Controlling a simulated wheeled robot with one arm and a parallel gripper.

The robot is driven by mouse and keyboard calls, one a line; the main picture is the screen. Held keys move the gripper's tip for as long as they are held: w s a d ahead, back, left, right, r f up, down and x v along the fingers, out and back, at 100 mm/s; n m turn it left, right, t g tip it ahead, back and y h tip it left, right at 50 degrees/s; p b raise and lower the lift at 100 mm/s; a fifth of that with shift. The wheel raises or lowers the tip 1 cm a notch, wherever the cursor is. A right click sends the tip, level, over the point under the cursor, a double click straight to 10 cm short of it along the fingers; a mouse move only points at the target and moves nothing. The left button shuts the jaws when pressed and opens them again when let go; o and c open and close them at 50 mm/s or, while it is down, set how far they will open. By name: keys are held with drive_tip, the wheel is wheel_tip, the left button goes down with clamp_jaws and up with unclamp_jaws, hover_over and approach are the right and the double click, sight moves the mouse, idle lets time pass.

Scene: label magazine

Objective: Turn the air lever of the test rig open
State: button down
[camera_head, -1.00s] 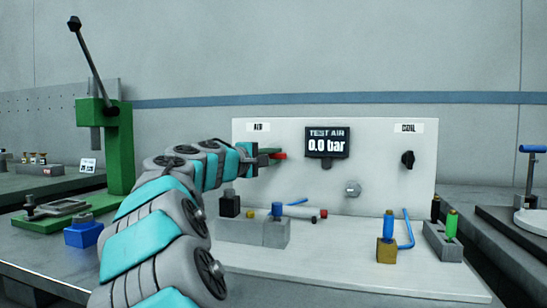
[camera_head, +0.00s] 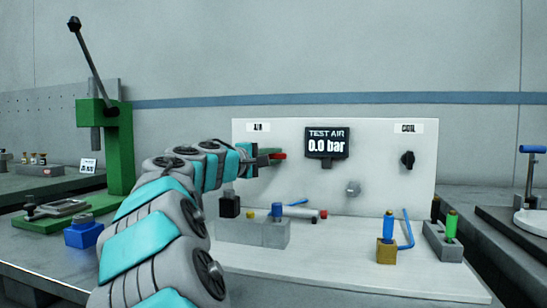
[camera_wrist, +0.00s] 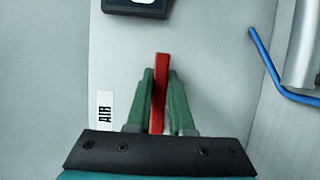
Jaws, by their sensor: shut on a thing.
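The red air lever (camera_head: 280,156) is on the white panel of the test rig (camera_head: 270,200), below the AIR label (camera_head: 258,127). In the head view it points to the right, about level. My gripper (camera_head: 268,156) reaches it from the left, and its green fingers are shut on the lever. The wrist view shows the red lever (camera_wrist: 159,95) between the two green fingers (camera_wrist: 159,100), with its tip standing out past them. The lever's pivot is hidden by my gripper and arm. The display (camera_head: 326,143) reads 0.0 bar.
A black COIL knob (camera_head: 407,159) is at the panel's right. A round grey fitting (camera_head: 353,188) sits below the display. A green press (camera_head: 118,150) stands at left. The rig's front base is partly clear.

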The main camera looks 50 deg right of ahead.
drive_tip(key=shift+r+n+h+p, duration=0.5)
drive_tip(key=shift+r+n+p, duration=0.25)
drive_tip(key=shift+n+p, duration=0.4)
drive_tip(key=shift+w+a+r+n+h+p, duration=0.15)
drive_tip(key=shift+r+n+h+p, duration=0.25)
drive_tip(key=shift+n, duration=0.65)
drive_tip(key=shift+w+r+n+t+p, duration=0.1)
drive_tip(key=shift+w+n+t+p, duration=0.1)
drive_tip(key=shift+n+t+p, duration=0.35)
drive_tip(key=shift+n, duration=0.25)
drive_tip(key=c, duration=0.8)
unclamp_jaws()
drive_tip(key=shift+a, duration=0.1)
drive_tip(key=b+v, duration=0.1)
drive_tip(key=v, duration=0.6)
drive_tip(key=shift+a, duration=0.3)
